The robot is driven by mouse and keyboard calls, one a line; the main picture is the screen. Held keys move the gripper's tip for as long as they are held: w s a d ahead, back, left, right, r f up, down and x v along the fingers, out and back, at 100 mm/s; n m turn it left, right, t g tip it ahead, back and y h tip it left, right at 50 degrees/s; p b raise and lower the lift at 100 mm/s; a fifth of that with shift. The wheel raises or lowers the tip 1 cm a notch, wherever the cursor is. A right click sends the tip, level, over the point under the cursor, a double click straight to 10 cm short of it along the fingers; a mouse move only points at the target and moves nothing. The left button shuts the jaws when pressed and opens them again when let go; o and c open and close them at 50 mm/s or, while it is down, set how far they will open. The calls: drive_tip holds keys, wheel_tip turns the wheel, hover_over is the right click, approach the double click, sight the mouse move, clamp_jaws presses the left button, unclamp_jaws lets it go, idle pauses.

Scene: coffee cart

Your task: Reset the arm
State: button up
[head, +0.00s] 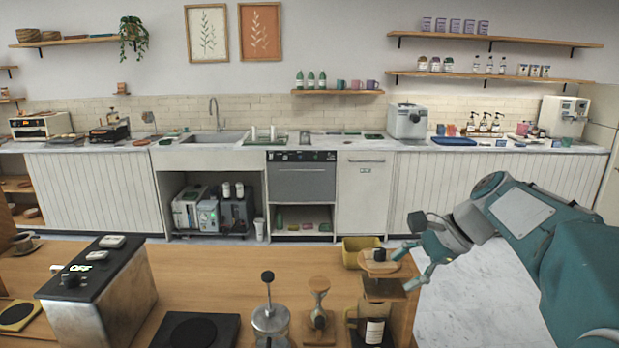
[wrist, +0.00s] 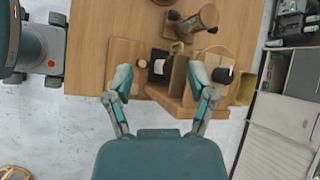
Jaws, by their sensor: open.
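Nothing is held between the fingers. Whether a fingertip touches the stand cannot be told.
A yellow bin (head: 352,252) sits just past the stand. Pale floor lies right of the table.

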drive_tip(key=s+f+n+t+h, duration=0.1)
drive_tip(key=s+f+n+h, duration=0.3)
drive_tip(key=s+n, duration=0.3)
drive_tip(key=s+a+f+n+t+h, duration=0.1)
drive_tip(key=s+n, duration=0.6)
drive_tip(key=s, duration=0.7)
wheel_tip(320, 180, down, 4)
drive_tip(key=t+h, duration=0.1)
drive_tip(key=h, duration=0.1)
drive_tip(key=shift+s+a+r+t+h, duration=0.2)
drive_tip(key=shift+s+a+t+h, duration=0.1)
drive_tip(key=shift+s+h, duration=0.1)
